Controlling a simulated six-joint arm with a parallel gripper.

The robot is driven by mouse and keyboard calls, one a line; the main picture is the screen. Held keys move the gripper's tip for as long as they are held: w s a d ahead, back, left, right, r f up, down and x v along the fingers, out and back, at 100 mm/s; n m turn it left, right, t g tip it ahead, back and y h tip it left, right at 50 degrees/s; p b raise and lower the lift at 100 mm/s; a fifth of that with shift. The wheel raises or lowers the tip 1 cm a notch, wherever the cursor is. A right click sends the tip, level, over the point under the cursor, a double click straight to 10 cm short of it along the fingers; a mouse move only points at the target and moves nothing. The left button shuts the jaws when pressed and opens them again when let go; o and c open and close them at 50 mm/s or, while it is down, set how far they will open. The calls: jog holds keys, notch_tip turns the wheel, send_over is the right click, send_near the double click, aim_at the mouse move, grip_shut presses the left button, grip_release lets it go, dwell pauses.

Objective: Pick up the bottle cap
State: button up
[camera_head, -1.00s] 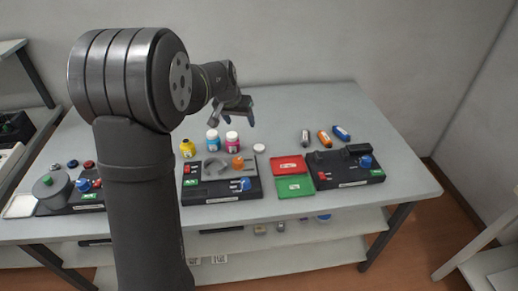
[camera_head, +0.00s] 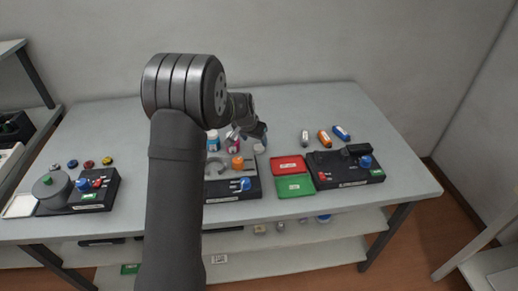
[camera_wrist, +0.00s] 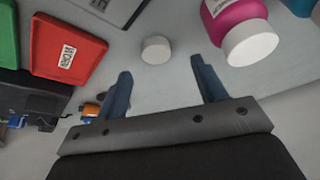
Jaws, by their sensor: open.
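A loose white round bottle cap (camera_wrist: 155,49) lies on the grey table in the wrist view, just beyond and between my fingertips. In the head view the bottle cap (camera_head: 258,149) shows just below my gripper (camera_head: 255,133). My gripper (camera_wrist: 161,67) is open, with its two blue-grey fingers apart and nothing between them.
A cyan bottle (camera_head: 213,141) stands beside the magenta one. A red tray (camera_head: 288,165) and a green tray (camera_head: 294,186) lie to the cap's right.

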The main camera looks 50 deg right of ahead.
aim_at(259, 147)
jog(key=shift+s+x, duration=0.15)
jog(key=shift+x, duration=1.2)
jog(key=shift+s+x, duration=0.15)
jog(key=shift+x, duration=1.15)
jog(key=shift+d, duration=0.15)
jog(key=shift+c, duration=0.2)
jog(key=c, duration=1)
